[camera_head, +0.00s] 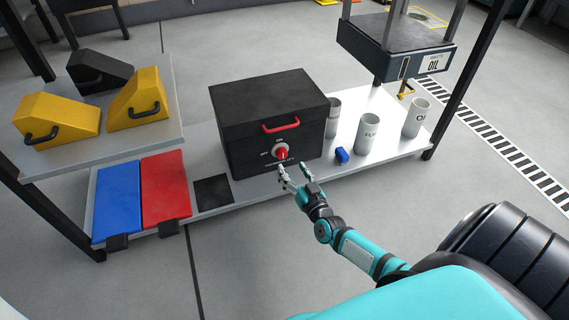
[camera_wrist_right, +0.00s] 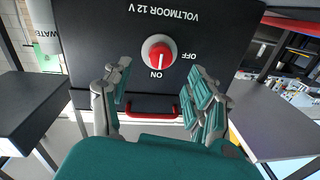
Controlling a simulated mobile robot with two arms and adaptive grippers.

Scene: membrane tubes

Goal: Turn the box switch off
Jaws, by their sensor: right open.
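The black box (camera_head: 268,120) stands on the grey bench shelf. It has a red handle (camera_head: 281,125) and, below it, a red rotary switch (camera_head: 282,154) on its front. In the wrist view the box is upside down, with "VOLTMOOR 12 V" on its face. The red switch (camera_wrist_right: 159,53) has a pale ring, and its white mark lies toward "ON"; "OFF" is printed to one side. My right gripper (camera_head: 295,171) is open and empty in front of the switch. Its fingers (camera_wrist_right: 160,78) show on either side, apart from the knob. My left gripper is not in view.
Right of the box stand white labelled tubes (camera_head: 368,132) and a small blue item (camera_head: 342,155). Left are a blue panel (camera_head: 117,200), a red panel (camera_head: 165,186) and a raised shelf with yellow blocks (camera_head: 55,119). An oil dispenser (camera_head: 400,55) stands at upper right.

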